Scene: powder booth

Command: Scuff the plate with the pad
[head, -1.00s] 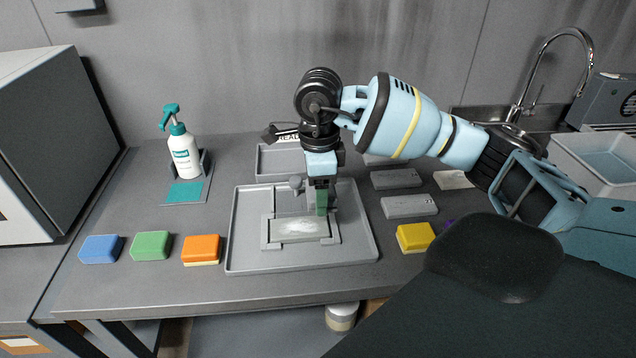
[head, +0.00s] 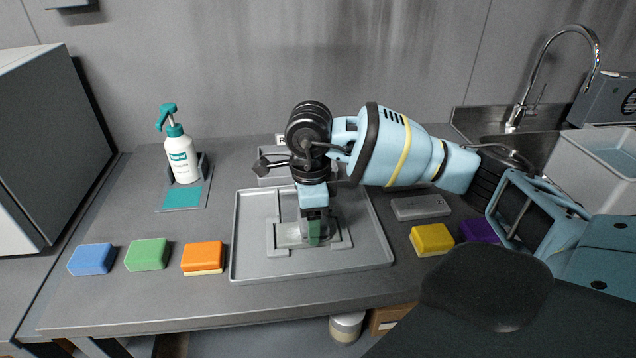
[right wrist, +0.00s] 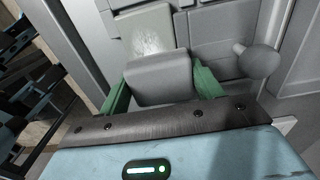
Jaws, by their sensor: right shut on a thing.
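The plate (head: 287,235) is a pale, light-grey rectangle with a whitish patch. It lies in a grey holder (head: 340,233) on a grey tray (head: 250,262). My right gripper (head: 314,232) points down over the right part of the plate. In the right wrist view its green fingers are shut on a grey block-shaped pad (right wrist: 160,78). The plate (right wrist: 146,32) shows just beyond the pad; whether the two touch I cannot tell. In the head view the pad is mostly hidden by the gripper. My left gripper is not in view.
A blue (head: 92,259), a green (head: 147,254) and an orange sponge block (head: 203,257) stand left of the tray. Yellow (head: 432,239) and purple blocks (head: 479,231) are at right. A grey knob (right wrist: 258,60) rises beside the plate.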

